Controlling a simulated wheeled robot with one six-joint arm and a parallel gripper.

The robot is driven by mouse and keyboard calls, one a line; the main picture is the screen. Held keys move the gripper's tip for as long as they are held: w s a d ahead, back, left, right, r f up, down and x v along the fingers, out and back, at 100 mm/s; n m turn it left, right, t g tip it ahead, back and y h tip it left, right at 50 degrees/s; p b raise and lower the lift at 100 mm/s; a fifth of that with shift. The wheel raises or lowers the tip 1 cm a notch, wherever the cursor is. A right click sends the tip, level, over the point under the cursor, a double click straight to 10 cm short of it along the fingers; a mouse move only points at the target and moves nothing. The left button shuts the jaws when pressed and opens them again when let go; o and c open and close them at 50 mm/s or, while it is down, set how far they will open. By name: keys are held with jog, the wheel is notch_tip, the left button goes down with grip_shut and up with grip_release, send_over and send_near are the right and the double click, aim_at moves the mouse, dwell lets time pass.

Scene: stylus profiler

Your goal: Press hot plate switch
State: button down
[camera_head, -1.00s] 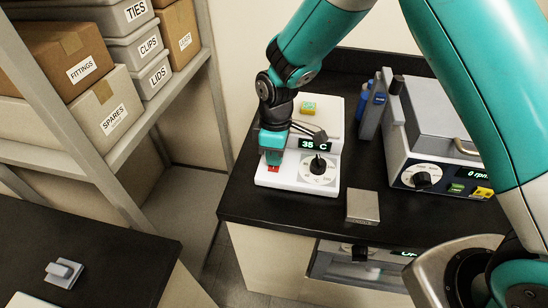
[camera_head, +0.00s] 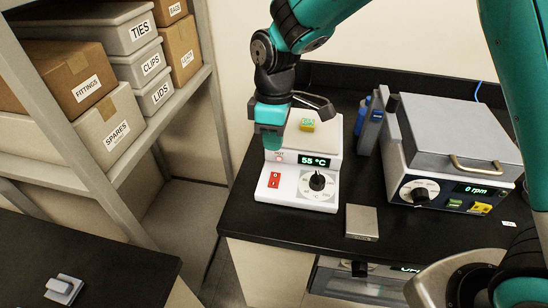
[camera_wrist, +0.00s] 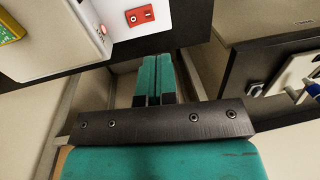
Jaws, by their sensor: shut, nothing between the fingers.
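The white hot plate (camera_head: 318,150) stands on the black bench. Its display (camera_head: 314,160) reads 55 °C, and a small red light glows to the left of it. The red rocker switch (camera_head: 274,180) is on the left of its front panel, beside the black dial (camera_head: 317,182). The switch also shows in the wrist view (camera_wrist: 140,15). My gripper (camera_head: 271,147) is shut and empty, above and behind the switch and apart from it. In the wrist view its fingers (camera_wrist: 154,78) are together, below the switch in the picture.
A yellow-green block (camera_head: 307,125) sits on the hot plate's top. A grey metal block (camera_head: 362,222) lies in front. A centrifuge-like device (camera_head: 450,150) reading 0 rpm and a blue bottle holder (camera_head: 370,122) stand to the right. Shelves with labelled boxes (camera_head: 108,120) are at the left.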

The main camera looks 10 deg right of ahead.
jog(key=shift+s+r, duration=0.15)
jog(key=shift+r, duration=1)
jog(key=s+d+r+m+y, duration=0.1)
jog(key=s+d+r+m, duration=0.1)
jog(key=s, duration=0.5)
jog(key=s+d+r+m+y, duration=0.1)
jog(key=s+d+r+m, duration=0.1)
jog(key=s+r, duration=0.2)
jog(key=s+d+r+m+t+y, duration=0.1)
jog(key=s+r, duration=0.3)
jog(key=s, duration=0.6)
jog(key=shift+d+m+y, duration=0.3)
jog(key=shift+d+m, duration=0.25)
jog(key=shift+m, duration=0.15)
dwell(4.0)
